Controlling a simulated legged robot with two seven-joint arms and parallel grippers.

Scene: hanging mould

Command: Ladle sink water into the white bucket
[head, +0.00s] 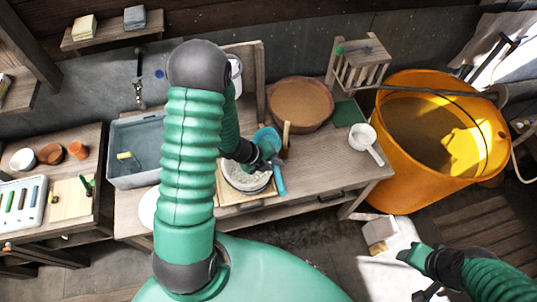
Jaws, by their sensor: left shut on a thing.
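The grey sink (116,164) is at the left, with water in it and a small yellow thing inside. The white bucket (252,189) stands on the bench at the middle, with pale grey contents, partly hidden by my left arm. My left gripper (266,153) is above the bucket's far right side, shut on the blue ladle (279,180). The ladle's round blue part is at the back and its blue end points toward the front. Whether it holds water cannot be seen. My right gripper (418,262) is at the lower right, away from the bench; its jaws are unclear.
A brown round basin (300,103) and a white pan (362,137) stand on the bench to the right. A large orange tub (400,155) is beyond it. Small bowls (50,154) and a tool tray (19,204) are on the left table. A tap (139,92) is above the sink.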

